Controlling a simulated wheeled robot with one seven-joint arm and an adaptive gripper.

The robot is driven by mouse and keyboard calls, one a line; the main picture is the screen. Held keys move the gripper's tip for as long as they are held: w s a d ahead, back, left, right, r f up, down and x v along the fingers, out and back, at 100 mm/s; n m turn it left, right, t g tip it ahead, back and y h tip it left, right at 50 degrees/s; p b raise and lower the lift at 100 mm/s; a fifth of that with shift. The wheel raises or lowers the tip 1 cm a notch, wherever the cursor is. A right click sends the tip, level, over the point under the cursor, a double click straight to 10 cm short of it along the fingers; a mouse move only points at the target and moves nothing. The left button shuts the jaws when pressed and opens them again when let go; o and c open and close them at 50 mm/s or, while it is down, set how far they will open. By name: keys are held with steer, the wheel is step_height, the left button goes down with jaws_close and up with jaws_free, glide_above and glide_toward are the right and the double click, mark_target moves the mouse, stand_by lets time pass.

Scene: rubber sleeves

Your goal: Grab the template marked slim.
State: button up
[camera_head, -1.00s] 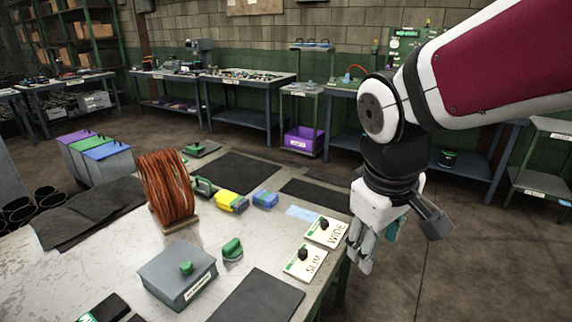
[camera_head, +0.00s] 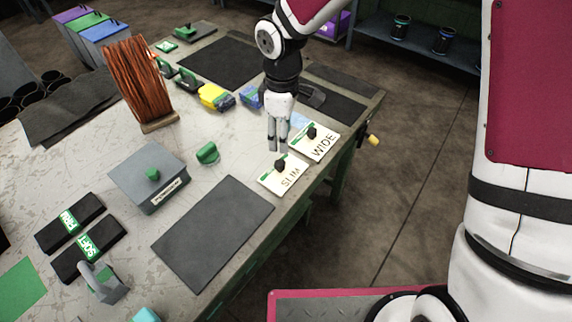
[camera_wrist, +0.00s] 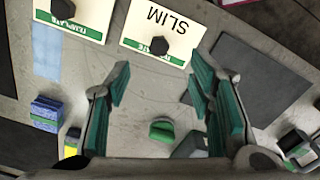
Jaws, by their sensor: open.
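The slim template (camera_head: 284,178) is a white plate with a green strip, the word SLIM and a black knob; it lies flat near the table's right edge. It also shows at the top of the wrist view (camera_wrist: 172,28), with its knob (camera_wrist: 159,46) beyond my fingertips. The wide template (camera_head: 315,143), a like plate with a black knob, lies just behind it; its part shows in the wrist view (camera_wrist: 85,16). My gripper (camera_head: 278,148) is open and empty, above the table close behind the slim knob. In the wrist view the teal-padded fingers (camera_wrist: 160,80) are spread apart.
A dark mat (camera_head: 213,232) lies in front of the slim template. A green-handled piece (camera_head: 207,153) and a grey box (camera_head: 149,178) stand to the left. A blue block (camera_head: 250,97) and a yellow block (camera_head: 215,97) lie farther back. A copper coil (camera_head: 137,82) stands at left.

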mark_target(281, 163)
step_height(281, 163, down, 7)
steer(key=shift+f, duration=0.1)
steer(key=shift+w+a+f, duration=0.1)
steer(key=shift+a+f, duration=0.05)
steer(key=shift+f, duration=1.15)
steer(key=shift+w+a+f, duration=0.1)
steer(key=shift+a+f, duration=0.05)
steer(key=shift+f, duration=1.15)
jaws_close()
